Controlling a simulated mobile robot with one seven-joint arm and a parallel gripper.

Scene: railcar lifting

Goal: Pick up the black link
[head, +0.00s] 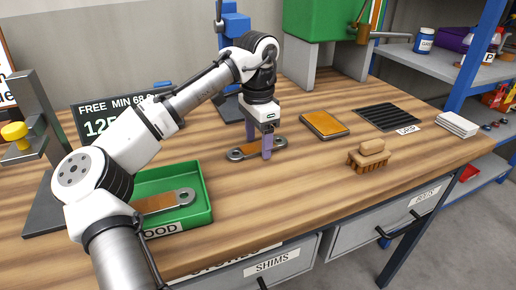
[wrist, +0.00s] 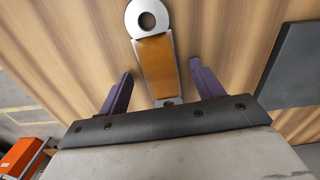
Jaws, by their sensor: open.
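A link (head: 247,150) lies flat on the wooden bench, with a dark grey rim, ring ends and an orange-brown middle. It also shows in the wrist view (wrist: 155,62), where its steel looks grey and its near end is partly hidden by my gripper. My gripper (head: 259,142) is open above it, with one purple finger on each side of the link. In the wrist view the fingers (wrist: 161,76) stand apart from its edges. A second link (head: 165,201), similar with an orange-brown middle, lies in the green tray (head: 208,208). Neither link looks plainly black.
Right of my gripper are an orange-brown pad (head: 324,125), a wooden brush (head: 369,156), a black ribbed mat (head: 388,116) and a white stack (head: 457,124). A blue press (head: 235,25) and a green machine (head: 318,22) stand behind. The bench front between tray and brush is clear.

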